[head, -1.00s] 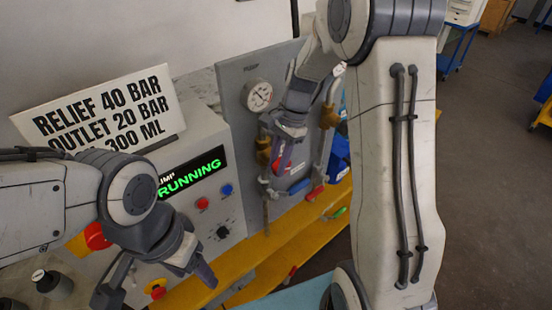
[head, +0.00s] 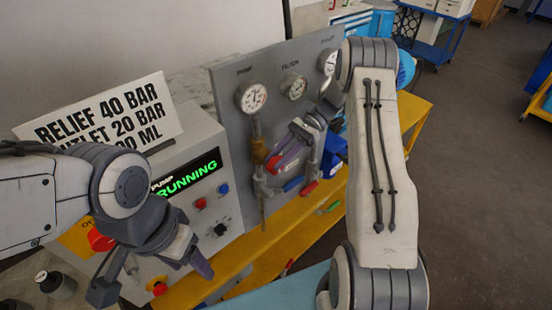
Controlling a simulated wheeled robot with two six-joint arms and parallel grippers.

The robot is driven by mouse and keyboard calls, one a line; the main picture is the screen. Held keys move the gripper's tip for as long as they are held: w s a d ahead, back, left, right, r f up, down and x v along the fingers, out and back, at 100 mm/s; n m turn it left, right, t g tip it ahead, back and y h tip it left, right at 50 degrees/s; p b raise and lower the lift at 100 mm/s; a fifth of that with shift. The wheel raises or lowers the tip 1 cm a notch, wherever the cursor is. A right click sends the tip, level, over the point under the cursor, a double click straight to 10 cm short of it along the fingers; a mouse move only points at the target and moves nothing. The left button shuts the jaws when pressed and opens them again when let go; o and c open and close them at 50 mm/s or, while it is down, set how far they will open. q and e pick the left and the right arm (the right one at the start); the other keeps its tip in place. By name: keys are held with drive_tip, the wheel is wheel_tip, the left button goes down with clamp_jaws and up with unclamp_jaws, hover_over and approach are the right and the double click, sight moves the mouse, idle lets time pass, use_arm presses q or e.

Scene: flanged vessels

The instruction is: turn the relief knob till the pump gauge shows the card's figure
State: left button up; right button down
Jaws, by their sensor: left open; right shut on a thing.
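The white card (head: 100,115) reads "RELIEF 40 BAR" and "OUTLET 20 BAR"; its last line is partly hidden by my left arm. The pump gauge (head: 252,97) is at the left of the grey panel; its needle is too small to read surely. My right gripper (head: 277,163) is low on the panel, right of and below the pump gauge, shut on a red part that looks like the relief knob (head: 273,164). The fingers hide much of it. My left gripper (head: 150,278) is open and empty in front of the control box.
The control box (head: 205,150) shows "RUNNING", with red and blue buttons and a black dial (head: 221,229). A filter gauge (head: 294,86) and a third gauge (head: 328,62) sit further right. Pipes and handles crowd the panel above a yellow bench (head: 250,250).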

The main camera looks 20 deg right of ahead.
use_arm(q)
drive_tip(key=shift+f, duration=0.3)
use_arm(e)
drive_tip(key=shift+w+d+y, duration=0.1)
drive_tip(key=shift+d+y, duration=0.05)
drive_tip(key=shift+y, duration=0.35)
drive_tip(key=c, duration=0.9)
unclamp_jaws()
drive_tip(key=shift+c, duration=0.2)
use_arm(q)
drive_tip(key=shift+b, duration=0.3)
use_arm(e)
drive_tip(key=shift+d, duration=0.1)
